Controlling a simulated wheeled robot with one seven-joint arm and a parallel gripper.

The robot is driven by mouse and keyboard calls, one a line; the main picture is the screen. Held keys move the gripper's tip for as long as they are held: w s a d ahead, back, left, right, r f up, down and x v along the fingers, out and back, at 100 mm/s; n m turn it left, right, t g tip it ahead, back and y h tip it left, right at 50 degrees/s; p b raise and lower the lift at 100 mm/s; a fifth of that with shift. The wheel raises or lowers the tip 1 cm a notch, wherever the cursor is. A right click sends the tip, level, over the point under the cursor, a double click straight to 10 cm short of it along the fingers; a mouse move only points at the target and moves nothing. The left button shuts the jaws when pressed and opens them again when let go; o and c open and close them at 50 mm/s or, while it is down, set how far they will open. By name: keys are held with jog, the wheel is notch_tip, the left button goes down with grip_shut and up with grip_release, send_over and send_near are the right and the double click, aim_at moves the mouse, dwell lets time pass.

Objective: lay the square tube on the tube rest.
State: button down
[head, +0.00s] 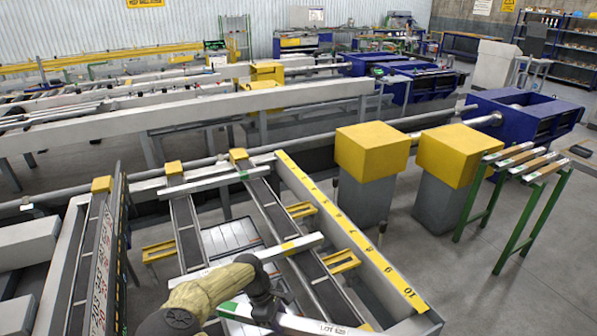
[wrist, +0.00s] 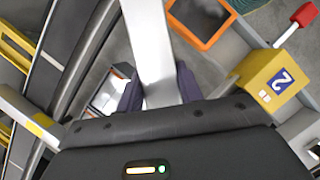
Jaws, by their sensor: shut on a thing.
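My gripper (head: 262,298) is low in the middle of the head view, over the near end of the runout table. In the wrist view its dark fingers (wrist: 158,88) are shut on a pale grey square tube (wrist: 148,35), which runs away from the jaws to the top edge. In the head view a pale tube with a green band and a "LOT 520" label (head: 300,325) passes just below the gripper; it appears to be the held one, partly cut off. A green-legged stand (head: 532,210) with several short bars on top is at the right; I cannot tell whether it is the tube rest.
A yellow-banded tube (head: 305,242) and a green-banded tube (head: 207,180) lie across the table's dark rails. A yellow numbered scale (head: 345,225) borders the table's right. Two yellow-topped grey posts (head: 372,150) stand beyond it. The wrist view shows a yellow block marked 2 (wrist: 262,72).

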jog(key=d+f+m+g+y, duration=0.1)
jog(key=d+m, duration=0.3)
jog(key=d, duration=0.2)
jog(key=d+f+m+g+y, duration=0.1)
jog(key=d+f+m, duration=0.1)
jog(key=d+m, duration=0.3)
jog(key=d+f+m+g+y, duration=0.1)
jog(key=d+m, duration=0.4)
jog(key=d, duration=0.4)
jog(key=shift+w+f+y, duration=0.2)
jog(key=shift+y, duration=0.1)
jog(key=shift+d+f+m, duration=0.1)
jog(key=shift+d+m, duration=0.15)
jog(key=shift+m, duration=0.35)
jog(key=shift+s, duration=0.25)
jog(key=shift+d, duration=0.1)
jog(key=shift+d+g, duration=0.1)
jog(key=shift+g, duration=0.2)
notch_tip(320, 180, up, 9)
jog(key=p, duration=0.9)
jog(key=shift+r, duration=0.2)
